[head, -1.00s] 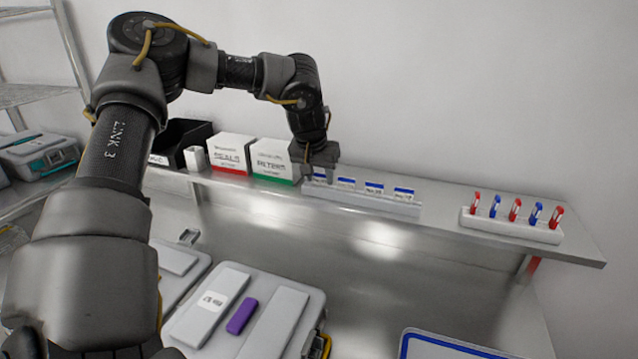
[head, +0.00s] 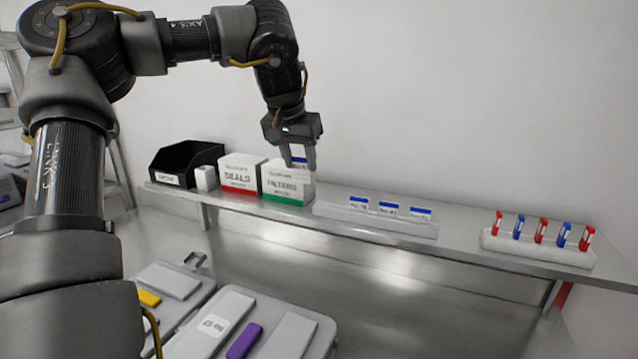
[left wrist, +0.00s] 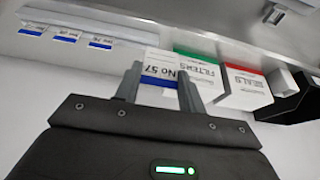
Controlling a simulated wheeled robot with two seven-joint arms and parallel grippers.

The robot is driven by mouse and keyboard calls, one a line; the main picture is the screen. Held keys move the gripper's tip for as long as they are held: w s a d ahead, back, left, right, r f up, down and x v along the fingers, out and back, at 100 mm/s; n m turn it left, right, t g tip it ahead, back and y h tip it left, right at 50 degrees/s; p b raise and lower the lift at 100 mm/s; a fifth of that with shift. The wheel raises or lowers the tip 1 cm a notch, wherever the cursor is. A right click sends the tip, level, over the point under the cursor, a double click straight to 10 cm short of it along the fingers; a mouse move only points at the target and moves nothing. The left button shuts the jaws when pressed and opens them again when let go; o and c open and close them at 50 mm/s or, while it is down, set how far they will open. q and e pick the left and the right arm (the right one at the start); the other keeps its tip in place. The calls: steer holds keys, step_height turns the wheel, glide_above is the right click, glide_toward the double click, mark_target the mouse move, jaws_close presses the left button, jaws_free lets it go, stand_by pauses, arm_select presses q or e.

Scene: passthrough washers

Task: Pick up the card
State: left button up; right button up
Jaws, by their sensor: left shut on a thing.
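My left gripper (head: 301,163) is shut on a white card with a blue band (head: 299,161), raised above the shelf in front of the filters box. In the left wrist view, the card (left wrist: 161,72) sits between the two fingers of the left gripper (left wrist: 160,88), and its print reads "No 57". The pale card rack (head: 333,212) is on the shelf, lower right of the gripper. Several other blue-banded cards (head: 388,209) stand in it, and its left end is empty. My right gripper is not in view.
On the metal shelf (head: 455,236) stand a filters box (head: 288,184), a seals box (head: 240,174), a small white container (head: 206,179) and a black bin (head: 187,163). A holder with red and blue items (head: 537,247) is at the right. Grey cases (head: 325,335) lie below.

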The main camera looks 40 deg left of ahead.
arm_select(q)
steer(key=s+a+r+b, duration=0.1)
steer(key=s+r, duration=0.1)
steer(key=s, duration=0.3)
steer(key=shift+s+a+r, duration=0.2)
steer(key=shift+r, duration=0.15)
